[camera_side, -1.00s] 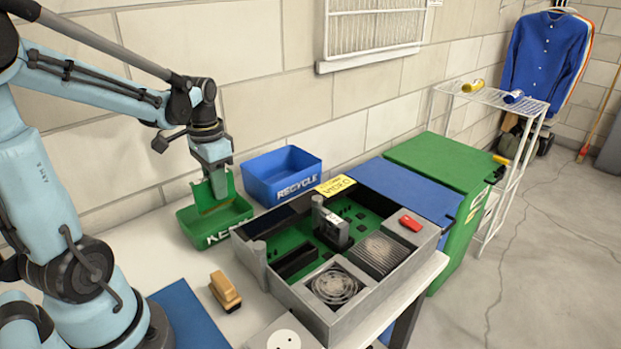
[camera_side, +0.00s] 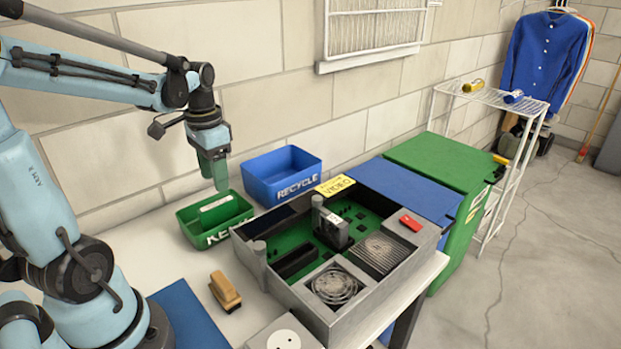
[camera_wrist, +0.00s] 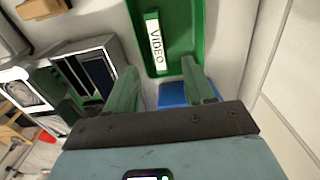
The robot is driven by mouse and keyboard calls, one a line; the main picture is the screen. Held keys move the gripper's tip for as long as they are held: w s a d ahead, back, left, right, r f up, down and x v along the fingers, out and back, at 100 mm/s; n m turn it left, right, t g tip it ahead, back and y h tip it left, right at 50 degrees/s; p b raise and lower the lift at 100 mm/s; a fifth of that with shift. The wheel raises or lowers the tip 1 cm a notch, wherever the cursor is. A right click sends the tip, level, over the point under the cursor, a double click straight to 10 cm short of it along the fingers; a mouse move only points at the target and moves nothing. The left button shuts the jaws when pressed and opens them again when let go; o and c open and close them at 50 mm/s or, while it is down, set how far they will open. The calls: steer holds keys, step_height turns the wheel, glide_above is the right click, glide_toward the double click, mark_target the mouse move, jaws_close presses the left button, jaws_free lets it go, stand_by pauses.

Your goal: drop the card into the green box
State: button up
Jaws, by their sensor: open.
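The green box (camera_side: 208,240), with white lettering on its front, stands on the table against the wall. The green card (camera_side: 216,204) lies inside it, its white label strip facing up. In the wrist view the card's label (camera_wrist: 157,44) reads VIDEO, inside the green box (camera_wrist: 190,28). My gripper (camera_side: 217,184) is above the box, its green fingers pointing down, apart from the card. In the wrist view the fingers of my gripper (camera_wrist: 160,78) are spread with nothing between them. The card's lower part is hidden by the box's front wall.
A blue RECYCLE box (camera_side: 298,192) stands right of the green box. A wooden-handled brush (camera_side: 225,290) lies on the table near the case.

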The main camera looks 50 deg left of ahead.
step_height(320, 180, up, 10)
steer(key=shift+f, duration=0.25)
stand_by(0.3)
steer(key=w+d+f+t, duration=0.1)
steer(key=d+f+t, duration=0.2)
steer(key=d, duration=0.5)
steer(key=d+f+t, duration=0.4)
steer(key=d+f, duration=0.1)
steer(key=d, duration=0.3)
steer(key=shift+w+d, duration=0.15)
steer(key=shift+w, duration=0.2)
steer(key=shift+r, duration=0.15)
steer(key=shift+c, duration=0.3)
